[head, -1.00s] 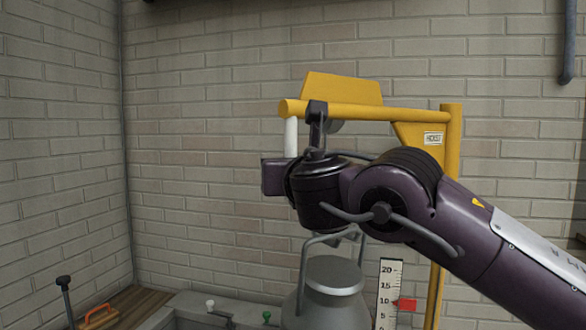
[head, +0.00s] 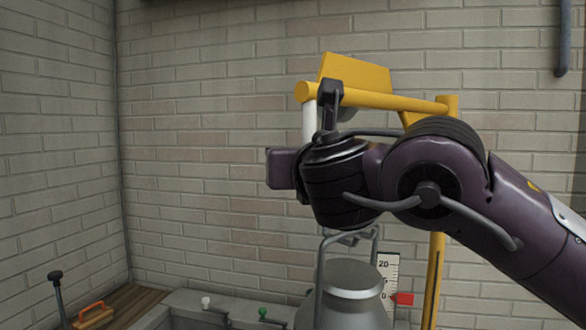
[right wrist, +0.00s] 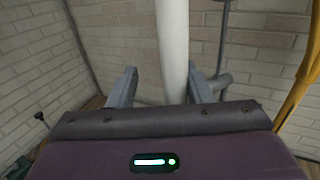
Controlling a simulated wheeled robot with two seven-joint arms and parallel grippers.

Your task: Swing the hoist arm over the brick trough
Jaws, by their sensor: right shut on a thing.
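The yellow hoist arm (head: 400,102) reaches left and toward me from a yellow post (head: 436,260). A white upright grip bar (head: 308,121) hangs from its free end. My right gripper (right wrist: 160,88) is shut on this white bar (right wrist: 173,50), which stands between its fingers in the right wrist view. In the head view my purple wrist hides the fingers and the bar's lower part. A grey churn (head: 345,300) with a bail shows below my wrist; its hook-up is mostly hidden. The grey-rimmed trough (head: 180,297) is at the lower left, its inside barely in view. My left gripper is out of view.
A scale with a red pointer (head: 403,299) stands beside the churn. A green knob (head: 262,312) and a white knob (head: 206,302) sit at the trough. A dark lever (head: 57,285) and an orange-handled tool (head: 92,315) are far left. Brick walls close the back and left.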

